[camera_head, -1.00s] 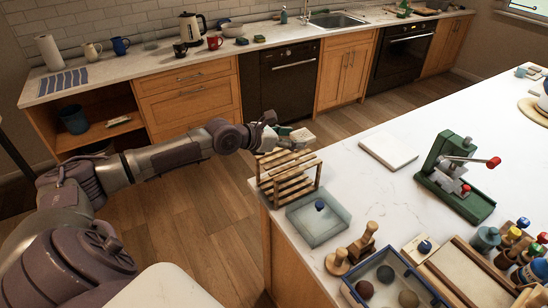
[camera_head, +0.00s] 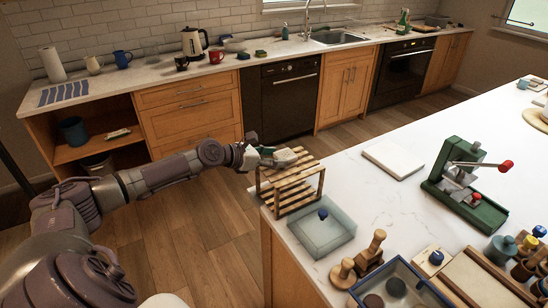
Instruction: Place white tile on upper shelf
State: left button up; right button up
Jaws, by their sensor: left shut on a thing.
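A small wooden slatted rack (camera_head: 291,186) with an upper and a lower shelf stands at the near-left corner of the white island counter. My left gripper (camera_head: 266,157) reaches in from the left at the rack's back left. It is shut on a small whitish piece, apparently the white tile (camera_head: 285,157). The tile shows at the far edge of the upper shelf, at about its height; I cannot tell if it touches the slats. The gripper's fingers are partly hidden and small. My right gripper is not in view.
A glassy square tray (camera_head: 336,236) with a blue-knobbed item sits just in front of the rack. Wooden-handled tools crowd the near counter. The middle counter is clear.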

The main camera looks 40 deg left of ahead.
aim_at(260, 168)
pick_arm(q)
jog(key=shift+f, duration=0.15)
jog(key=o, duration=1.2)
jog(key=shift+r, duration=0.25)
jog(key=shift+s+a, duration=0.25)
jog(key=shift+s, duration=0.1)
jog(key=b+v, duration=0.1)
jog(key=v, duration=0.3)
jog(key=shift+f+b, duration=0.2)
jog(key=shift+b, duration=0.1)
jog(key=p+v, duration=0.3)
jog(key=v, duration=0.4)
jog(key=shift+s+r+p, duration=0.15)
jog(key=shift+r+p, duration=0.15)
jog(key=shift+p, duration=0.1)
